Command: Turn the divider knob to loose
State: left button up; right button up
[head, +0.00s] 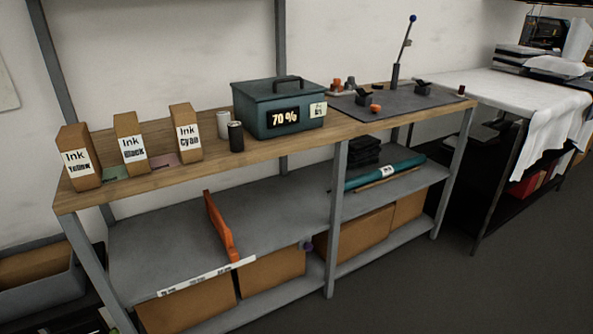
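An orange upright divider (220,228) stands on the grey middle shelf (150,240), left of the rack's centre post. Its lower front end reaches the shelf's front edge, beside a white label strip (205,276) whose print is too small to read. A small dark purple round knob-like thing (308,245) shows at the shelf's front edge near the centre post. I cannot tell whether it is the divider's knob or how it is set. Neither of my grippers is in view.
On the wooden top stand ink boxes (132,141), two cans, a teal case (280,108) reading 70 % and a dark mat with small parts. Cardboard boxes (272,270) fill the bottom shelf. A teal roll (385,171) lies right of the post. The floor in front is clear.

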aim_at(309, 246)
jog(key=u, duration=1.05)
jog(key=i, duration=1.35)
jog(key=z, duration=1.35)
jog(key=i, duration=0.5)
jog(key=u, duration=0.05)
